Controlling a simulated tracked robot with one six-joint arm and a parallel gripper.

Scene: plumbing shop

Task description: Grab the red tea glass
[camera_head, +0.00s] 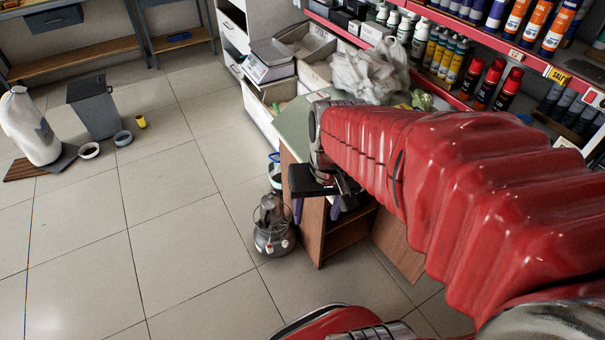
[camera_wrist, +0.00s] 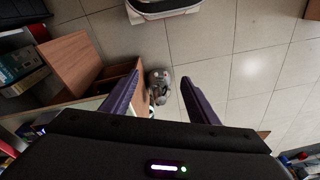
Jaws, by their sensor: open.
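I cannot make out a red tea glass in either view. My gripper (camera_head: 316,214) points down beside the edge of the green-topped counter in the head view, partly covered by my arm. In the wrist view my gripper (camera_wrist: 160,78) has its two dark purple fingers wide apart with nothing held between them. A grey metal and glass pot (camera_head: 272,232) stands on the floor by the counter's left side. The pot also shows in the wrist view (camera_wrist: 158,84), well below and between the fingers.
The wooden counter (camera_head: 312,225) stands close to my gripper, with white plastic bags (camera_head: 368,72) at its back. Shelves of bottles (camera_head: 455,62) line the back right. A yellow cup (camera_head: 141,121), bowls (camera_head: 89,150) and a grey bin (camera_head: 95,107) are at far left. Tiled floor between is clear.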

